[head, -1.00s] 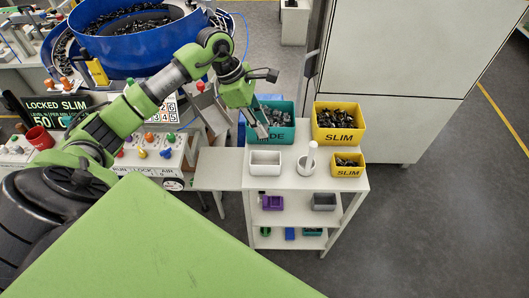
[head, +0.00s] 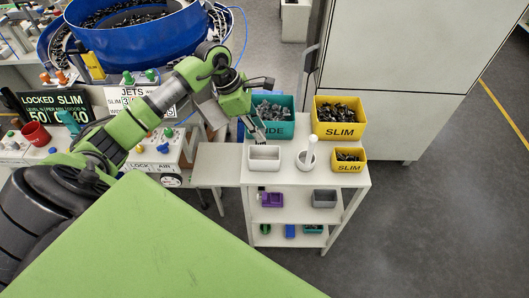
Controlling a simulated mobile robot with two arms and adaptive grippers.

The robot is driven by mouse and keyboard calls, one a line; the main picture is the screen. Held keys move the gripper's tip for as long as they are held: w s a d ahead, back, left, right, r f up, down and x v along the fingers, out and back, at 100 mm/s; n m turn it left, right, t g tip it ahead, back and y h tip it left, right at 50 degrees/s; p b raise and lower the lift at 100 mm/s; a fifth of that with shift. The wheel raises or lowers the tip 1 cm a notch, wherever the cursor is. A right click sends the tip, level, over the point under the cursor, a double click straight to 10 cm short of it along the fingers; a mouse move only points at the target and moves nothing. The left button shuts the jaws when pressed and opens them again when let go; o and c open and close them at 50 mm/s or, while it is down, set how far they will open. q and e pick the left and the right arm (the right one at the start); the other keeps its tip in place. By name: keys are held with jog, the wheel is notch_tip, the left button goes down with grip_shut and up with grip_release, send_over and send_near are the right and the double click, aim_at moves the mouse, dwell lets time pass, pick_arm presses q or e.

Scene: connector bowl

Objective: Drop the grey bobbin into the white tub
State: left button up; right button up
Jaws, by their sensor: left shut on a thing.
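The white tub (head: 264,165) is a small rectangular open box near the front left of the white shelf unit's top. My left gripper (head: 260,140) points down just behind the tub's back rim, in front of the teal bin. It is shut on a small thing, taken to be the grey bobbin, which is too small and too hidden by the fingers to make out. The inside of the tub that shows looks empty. My right gripper is not in view.
A teal bin (head: 281,131) of grey parts stands behind the tub. A grey side shelf (head: 217,168) adjoins on the left.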

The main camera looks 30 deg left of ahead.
pick_arm(q)
jog(key=o, duration=0.9)
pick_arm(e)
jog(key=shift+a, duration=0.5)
pick_arm(q)
jog(key=shift+r, duration=0.1)
jog(key=v, duration=1.2)
jog(key=shift+d, duration=0.1)
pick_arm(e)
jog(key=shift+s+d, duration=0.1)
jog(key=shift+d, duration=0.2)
